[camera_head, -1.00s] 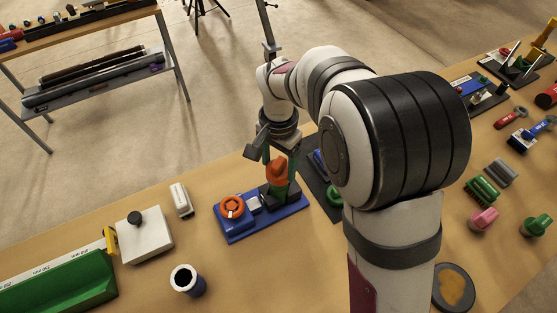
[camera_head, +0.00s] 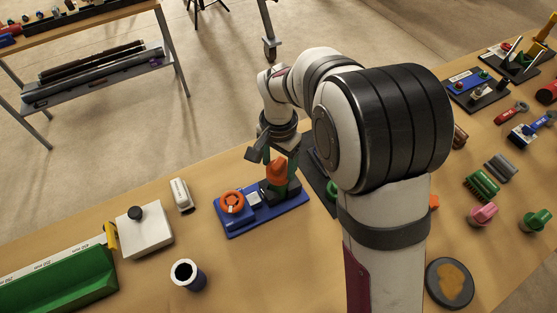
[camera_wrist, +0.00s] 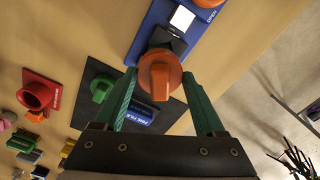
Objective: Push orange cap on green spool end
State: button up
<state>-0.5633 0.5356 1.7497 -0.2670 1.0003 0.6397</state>
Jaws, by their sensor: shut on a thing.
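The orange cap (camera_head: 277,171) is upright on top of the green spool end (camera_head: 281,188), which is held in a dark stand on the blue base (camera_head: 240,226). In the wrist view the orange cap (camera_wrist: 160,76) has a raised grip bar and sits between the fingertips. My gripper (camera_wrist: 160,73) is shut on the cap, with one green finger on each side. In the head view my gripper (camera_head: 279,161) points down from above the stand. The cap hides the top of the spool, so I cannot tell how deep it is seated.
An orange ring-shaped part (camera_head: 232,203) lies on the same blue base. A black plate (camera_wrist: 92,72) with a green knob stands close beside it. A white box (camera_head: 145,235), a white block (camera_head: 181,195) and a dark blue cup (camera_head: 187,276) stand to the left.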

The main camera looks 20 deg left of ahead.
aim_at(279, 163)
jog(key=shift+f, duration=0.45)
jog(key=o, duration=1.5)
jog(key=shift+r, duration=2.5)
